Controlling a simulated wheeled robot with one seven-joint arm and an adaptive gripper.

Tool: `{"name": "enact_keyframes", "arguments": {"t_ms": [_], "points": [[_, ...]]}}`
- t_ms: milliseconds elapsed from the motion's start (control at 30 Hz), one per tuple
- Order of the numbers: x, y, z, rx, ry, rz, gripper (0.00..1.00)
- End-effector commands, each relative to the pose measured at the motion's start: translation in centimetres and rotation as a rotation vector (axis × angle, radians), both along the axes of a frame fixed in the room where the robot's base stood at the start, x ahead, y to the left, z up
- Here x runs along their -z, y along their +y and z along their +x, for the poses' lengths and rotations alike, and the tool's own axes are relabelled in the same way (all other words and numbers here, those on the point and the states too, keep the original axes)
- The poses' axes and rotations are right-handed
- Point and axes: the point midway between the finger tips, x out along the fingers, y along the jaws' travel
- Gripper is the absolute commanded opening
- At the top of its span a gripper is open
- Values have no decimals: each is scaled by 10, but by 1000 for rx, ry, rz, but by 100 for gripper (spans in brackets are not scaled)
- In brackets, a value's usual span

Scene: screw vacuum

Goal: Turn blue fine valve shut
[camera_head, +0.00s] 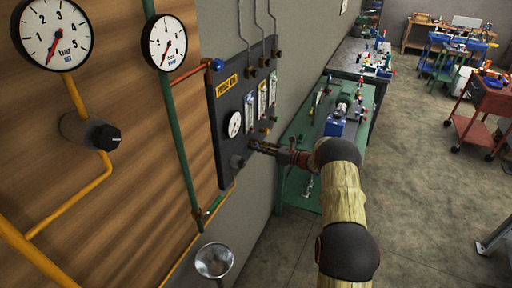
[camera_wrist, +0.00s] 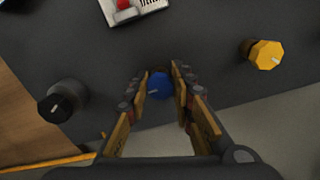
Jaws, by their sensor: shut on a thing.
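The blue fine valve knob (camera_wrist: 160,86) sits on the dark panel (camera_wrist: 210,35), with a pale pointer line on its face. My gripper (camera_wrist: 160,72) is shut on the knob, one finger on each side of it. In the head view, my gripper (camera_head: 260,147) reaches the lower part of the dark panel (camera_head: 226,108) from the right. The blue knob is hidden there behind the fingers.
In the wrist view, a black knob (camera_wrist: 62,100) is left of my gripper and a yellow knob (camera_wrist: 264,54) is to the right. The head view shows a round gauge (camera_head: 234,124) close above, a green workbench (camera_head: 300,140) behind, and open floor (camera_head: 425,200) at right.

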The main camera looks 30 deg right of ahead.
Motion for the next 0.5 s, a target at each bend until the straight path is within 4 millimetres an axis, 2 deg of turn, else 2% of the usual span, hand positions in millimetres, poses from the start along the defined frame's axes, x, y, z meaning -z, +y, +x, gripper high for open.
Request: {"name": "enact_keyframes", "arguments": {"t_ms": [100, 133, 500], "points": [[3, 0, -1, 0, 5, 1, 0], [3, 0, -1, 0, 5, 1, 24], [1, 0, 0, 0, 1, 0, 43]]}}
